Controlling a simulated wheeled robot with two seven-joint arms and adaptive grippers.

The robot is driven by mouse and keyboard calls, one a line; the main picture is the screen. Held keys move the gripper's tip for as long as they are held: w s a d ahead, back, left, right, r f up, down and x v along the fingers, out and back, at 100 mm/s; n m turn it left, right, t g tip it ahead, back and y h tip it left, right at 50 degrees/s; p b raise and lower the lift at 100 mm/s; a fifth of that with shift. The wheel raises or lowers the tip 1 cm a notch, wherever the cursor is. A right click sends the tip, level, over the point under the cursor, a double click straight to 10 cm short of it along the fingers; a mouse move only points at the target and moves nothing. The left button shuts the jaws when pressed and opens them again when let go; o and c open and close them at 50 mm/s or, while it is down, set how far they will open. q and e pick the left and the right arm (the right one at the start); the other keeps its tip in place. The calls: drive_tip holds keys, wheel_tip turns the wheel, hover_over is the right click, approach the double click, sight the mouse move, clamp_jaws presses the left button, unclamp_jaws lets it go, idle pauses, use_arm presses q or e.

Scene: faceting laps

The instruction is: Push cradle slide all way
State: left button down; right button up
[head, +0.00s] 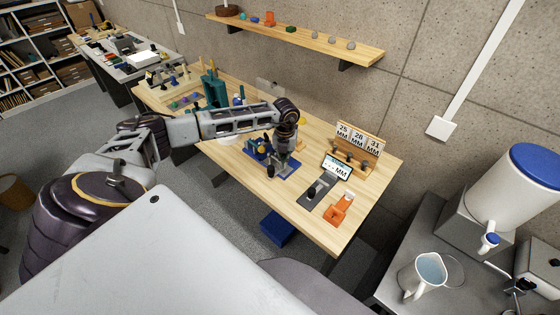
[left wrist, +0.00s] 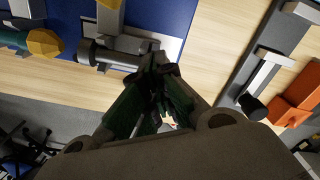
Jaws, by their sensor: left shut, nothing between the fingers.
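A fixture with a blue base plate (head: 287,169) stands near the front edge of the wooden bench; the plate also shows in the left wrist view (left wrist: 180,14). It carries grey metal parts and a yellow knob (left wrist: 44,43). A grey block with a dark cylindrical handle (left wrist: 112,57), which looks like the cradle slide, sits on it. My left gripper (head: 281,166) is over the fixture, pointing down. In the left wrist view its fingertips (left wrist: 158,67) are shut and empty, close beside the handle's end; I cannot tell whether they touch. The gripper hides part of the fixture. My right gripper is out of view.
A grey gauge (head: 316,192) with a display (head: 337,166) and an orange holder (head: 339,207) stand to the right. A wooden rack with number cards (head: 358,136) is behind them. A green stand (head: 213,88) is farther left. Bare bench (head: 290,197) lies in front of the gauge.

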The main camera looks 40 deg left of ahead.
sight(276, 159)
use_arm(q)
drive_tip(key=shift+a, duration=0.8)
drive_tip(key=shift+w+a+b, duration=0.1)
drive_tip(key=shift+a+b, duration=0.25)
drive_tip(key=shift+a, duration=1.05)
drive_tip(key=shift+d, duration=0.15)
idle(0.3)
drive_tip(key=shift+d+f, duration=0.15)
drive_tip(key=shift+d, duration=0.6)
drive_tip(key=shift+r+p, duration=0.6)
drive_tip(key=shift+r, duration=0.25)
drive_tip(key=shift+a+r+p, duration=0.1)
drive_tip(key=shift+r+p, duration=1.55)
drive_tip(key=shift+r, duration=1.15)
